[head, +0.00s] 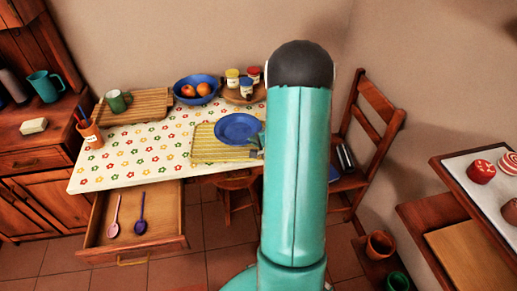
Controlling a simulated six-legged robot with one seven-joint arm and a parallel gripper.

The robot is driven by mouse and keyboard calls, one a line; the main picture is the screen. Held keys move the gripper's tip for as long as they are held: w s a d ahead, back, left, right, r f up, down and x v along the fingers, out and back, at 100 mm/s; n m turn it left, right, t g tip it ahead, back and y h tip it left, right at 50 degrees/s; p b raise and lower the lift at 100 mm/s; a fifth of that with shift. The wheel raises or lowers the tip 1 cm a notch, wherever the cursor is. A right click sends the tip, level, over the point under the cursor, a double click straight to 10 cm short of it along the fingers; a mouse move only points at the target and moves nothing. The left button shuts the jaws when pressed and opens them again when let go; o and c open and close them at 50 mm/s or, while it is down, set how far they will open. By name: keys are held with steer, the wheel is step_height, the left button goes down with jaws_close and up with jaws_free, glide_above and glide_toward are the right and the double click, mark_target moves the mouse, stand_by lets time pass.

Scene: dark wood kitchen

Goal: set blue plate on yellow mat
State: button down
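The blue plate (236,127) is at the right part of the table, over the upper right part of the yellow mat (207,152). The mat's left and lower parts are bare. I cannot tell whether the plate rests on the mat or is held just above it. My gripper (256,143) shows only as a small piece at the plate's lower right edge. My teal arm hides the rest of it, so its fingers and any grip on the plate cannot be made out.
Behind the plate are a blue bowl of fruit (197,89) and a round wooden tray (233,97) with several jars. The open drawer (165,222) holds two spoons. A chair (366,130) stands right.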

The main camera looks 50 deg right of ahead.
steer(key=d+f, duration=0.1)
steer(key=f, duration=0.1)
steer(key=d+f, duration=0.1)
steer(key=shift+w+d, duration=0.25)
steer(key=shift+d, duration=0.05)
steer(key=shift+f, duration=1.6)
steer(key=shift+f, duration=0.15)
steer(key=c, duration=1.9)
jaws_free()
steer(key=shift+c, duration=0.2)
steer(key=shift+s+r, duration=0.2)
steer(key=shift+r, duration=0.1)
steer(key=v, duration=1.1)
steer(key=shift+s, duration=0.2)
